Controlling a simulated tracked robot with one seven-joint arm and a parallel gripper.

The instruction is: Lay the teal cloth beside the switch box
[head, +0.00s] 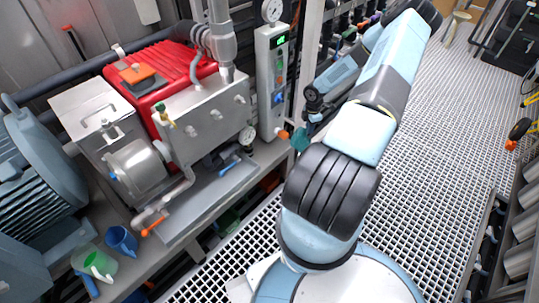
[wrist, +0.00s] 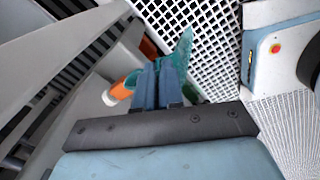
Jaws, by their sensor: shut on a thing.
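My gripper (wrist: 160,70) is shut on the teal cloth (wrist: 184,48). The cloth sticks out past the blue fingertips, over white grating. In the head view the cloth (head: 301,140) hangs below my gripper (head: 313,117), at the right end of the grey bench. A tall grey box with a green display and coloured buttons (head: 265,85), which looks like the switch box, stands upright just left of my gripper. The cloth is apart from the box's face, near its lower right. The wrist view does not clearly show this box.
An orange fitting (head: 283,134) lies close beside the cloth, and an orange part with a white end (wrist: 120,90) shows in the wrist view. A grey tank (head: 205,110) and red machine (head: 165,70) crowd the bench.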

